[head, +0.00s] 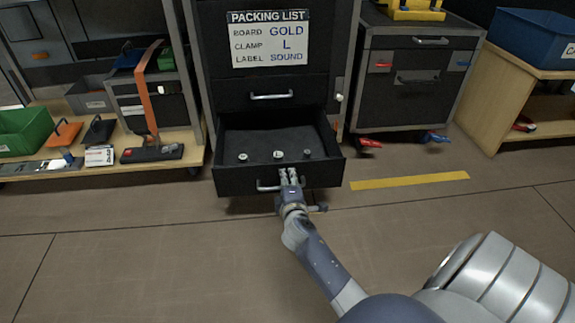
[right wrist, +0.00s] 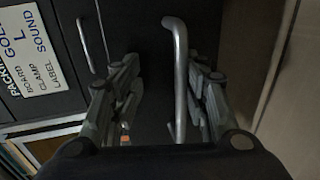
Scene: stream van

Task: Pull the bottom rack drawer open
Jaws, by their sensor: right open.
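The bottom rack drawer (head: 235,181) is dark and stands pulled out of the rack in the head view, its inside showing. Three small round pieces lie in it near the front. Its metal bar handle (head: 268,187) is partly hidden by my right gripper (head: 290,176), which is at the drawer front. In the right wrist view the handle (right wrist: 181,80) stands between the two spread fingers of my right gripper (right wrist: 165,78), nearer the right finger. Contact cannot be told. My left gripper is not in view.
Above is a closed drawer with its own handle (head: 271,96) and a packing list sign (head: 269,39). A wheeled dark cabinet (head: 412,85) stands right, a low wooden shelf (head: 185,151) with a green bin (head: 24,131) left. Floor before the drawer is clear, with a yellow strip (head: 410,181).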

